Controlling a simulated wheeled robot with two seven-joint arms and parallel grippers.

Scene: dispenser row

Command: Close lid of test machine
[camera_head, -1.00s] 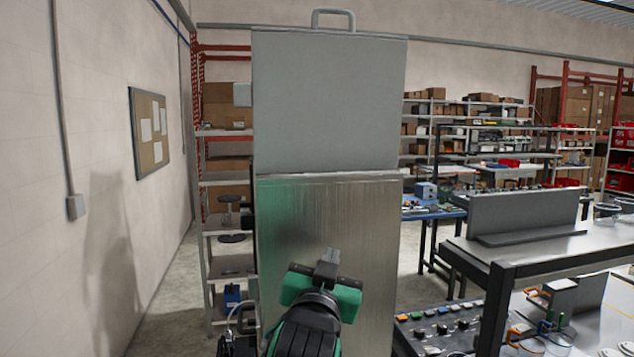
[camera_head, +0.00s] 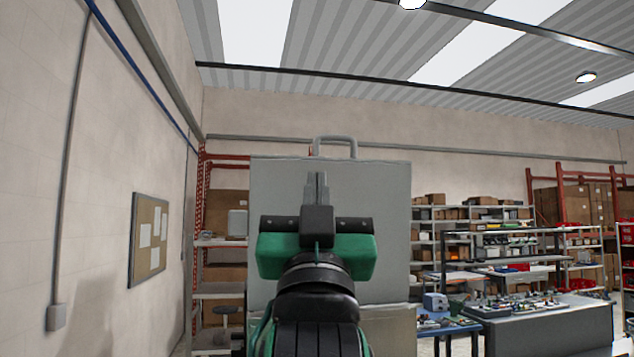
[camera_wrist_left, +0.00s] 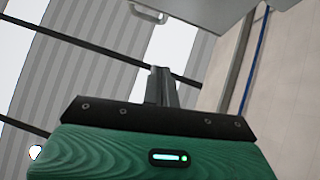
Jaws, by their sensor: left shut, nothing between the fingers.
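The grey lid (camera_head: 385,205) of the test machine stands raised and upright in the head view, with a loop handle (camera_head: 335,140) on its top edge. Part of the machine's body (camera_head: 388,330) shows below it. My left gripper (camera_head: 316,180) is shut and empty, pointing up in front of the lid, its fingertips a little below the handle. In the left wrist view the fingers (camera_wrist_left: 161,75) are together, and the lid (camera_wrist_left: 205,15) with its handle (camera_wrist_left: 148,12) shows at the top, apart from them. My right gripper is not in view.
A wall with a pinboard (camera_head: 149,238) runs along the left. Shelves (camera_head: 500,240) with boxes stand behind to the right. A blue table (camera_head: 440,328) and a grey bench with small parts stand at the lower right.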

